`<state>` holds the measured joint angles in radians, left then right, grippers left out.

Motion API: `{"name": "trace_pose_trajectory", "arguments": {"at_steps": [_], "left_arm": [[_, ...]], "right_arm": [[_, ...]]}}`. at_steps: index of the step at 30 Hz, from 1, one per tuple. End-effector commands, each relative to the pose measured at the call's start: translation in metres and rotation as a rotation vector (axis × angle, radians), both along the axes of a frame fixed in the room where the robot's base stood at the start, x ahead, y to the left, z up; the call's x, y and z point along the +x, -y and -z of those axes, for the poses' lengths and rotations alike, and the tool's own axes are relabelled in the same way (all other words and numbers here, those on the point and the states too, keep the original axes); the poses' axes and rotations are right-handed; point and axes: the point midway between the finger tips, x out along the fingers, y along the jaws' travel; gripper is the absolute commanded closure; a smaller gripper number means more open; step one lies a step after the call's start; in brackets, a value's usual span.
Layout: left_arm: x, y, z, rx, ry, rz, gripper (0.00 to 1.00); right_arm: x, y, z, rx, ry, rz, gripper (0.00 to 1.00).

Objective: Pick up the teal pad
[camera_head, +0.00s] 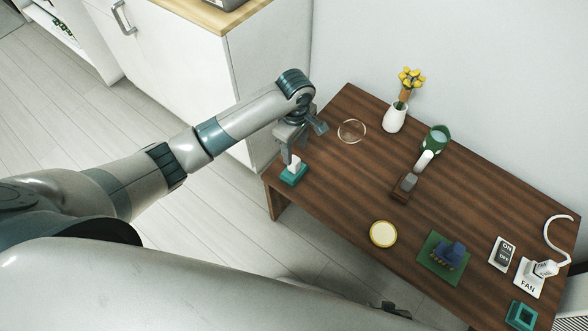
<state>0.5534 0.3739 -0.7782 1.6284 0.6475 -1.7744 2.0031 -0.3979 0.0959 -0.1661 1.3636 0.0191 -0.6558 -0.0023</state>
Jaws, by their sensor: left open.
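A teal pad (293,178) with a white block (294,164) on top is at the left end of the brown table (345,180), near its front left corner. My left gripper (298,146) is open, close above the white block and pad. The gripper partly covers this spot, and I cannot tell whether it touches the block. Another teal square piece (521,316) with a raised frame lies at the table's right front.
A white vase with yellow flowers (395,118), a clear round dish (352,131), a green-topped white item (435,140), a yellow disc (383,234), a green mat (428,257) and a switch plate (502,252) are on the table. A white cabinet (180,70) stands behind my left arm.

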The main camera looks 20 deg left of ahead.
Motion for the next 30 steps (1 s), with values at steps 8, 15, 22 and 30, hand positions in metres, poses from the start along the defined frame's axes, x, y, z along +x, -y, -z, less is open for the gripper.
{"name": "trace_pose_trajectory", "arguments": {"at_steps": [8,15,22,30], "left_arm": [[0.001,0.0,0.037,0.001,0.0,-0.001,0.52],[0.001,0.0,0.042,0.001,0.001,-0.001,0.52],[0.001,-0.001,0.043,0.001,0.0,-0.001,0.52],[0.009,-0.006,0.068,0.002,0.0,-0.001,0.52]], "right_arm": [[-0.002,0.006,0.0,-0.009,-0.021,0.003,0.69],[-0.007,0.002,0.001,-0.004,-0.031,0.003,0.69],[-0.008,0.0,0.001,-0.002,-0.031,0.002,0.69],[-0.009,0.0,0.003,-0.004,-0.042,0.002,0.69]]}}
